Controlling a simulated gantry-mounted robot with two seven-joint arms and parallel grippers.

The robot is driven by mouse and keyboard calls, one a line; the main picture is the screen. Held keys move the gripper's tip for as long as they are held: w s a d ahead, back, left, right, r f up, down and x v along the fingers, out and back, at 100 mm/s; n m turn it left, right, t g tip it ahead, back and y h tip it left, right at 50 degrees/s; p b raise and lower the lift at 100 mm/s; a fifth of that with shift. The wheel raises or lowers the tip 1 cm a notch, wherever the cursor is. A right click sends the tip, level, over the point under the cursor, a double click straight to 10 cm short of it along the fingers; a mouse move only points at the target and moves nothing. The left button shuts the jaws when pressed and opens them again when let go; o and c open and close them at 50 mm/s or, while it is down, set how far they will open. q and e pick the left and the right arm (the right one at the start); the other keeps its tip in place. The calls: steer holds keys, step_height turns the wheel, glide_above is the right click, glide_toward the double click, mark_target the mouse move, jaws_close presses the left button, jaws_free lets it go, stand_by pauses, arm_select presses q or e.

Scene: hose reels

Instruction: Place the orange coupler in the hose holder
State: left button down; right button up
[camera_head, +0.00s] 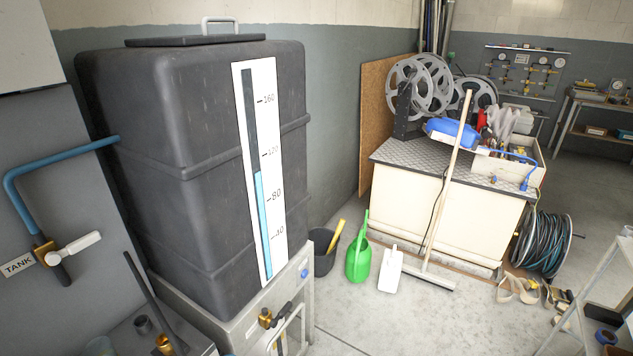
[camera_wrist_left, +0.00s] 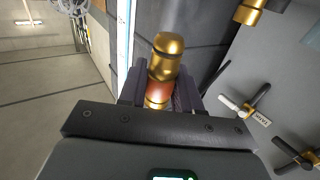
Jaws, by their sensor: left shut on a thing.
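The orange coupler (camera_wrist_left: 165,58), a brass fitting with an orange-red band, sits between the fingers of my left gripper (camera_wrist_left: 160,90) in the left wrist view. The gripper is shut on it, and the brass end points up out of the jaws. The lower part is hidden by the gripper body. Neither gripper shows in the head view. I cannot pick out the hose holder with certainty.
A big black tank (camera_head: 185,130) with a level scale stands left of centre. A brass valve (camera_head: 267,318) and pipe are below it. A dark rod (camera_head: 150,295) leans at the lower left. A green watering can (camera_head: 358,258) and hose reel (camera_head: 543,243) stand on the floor.

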arm_select(q)
steer(key=s+d+r+m+h+p, duration=0.1)
steer(key=s+r+p, duration=0.1)
steer(key=r+p, duration=1.6)
steer(key=s+d+r+h+p, duration=0.1)
steer(key=r+p, duration=1.5)
steer(key=p, duration=0.4)
steer(key=w+a+f+n+y+b, duration=0.1)
steer(key=w+a+f+y+b, duration=0.15)
steer(key=f+b, duration=0.55)
steer(key=w+a+f+n+y+b, duration=0.1)
steer(key=w+a+f+b, duration=0.15)
steer(key=f+b, duration=0.55)
steer(key=w+a+f+y+b, duration=0.1)
steer(key=w+f+b, duration=0.9)
steer(key=b, duration=1.7)
steer(key=shift+w+a+n+g+b, duration=0.3)
steer(key=shift+w+a+n+b, duration=0.15)
steer(key=shift+w, duration=0.7)
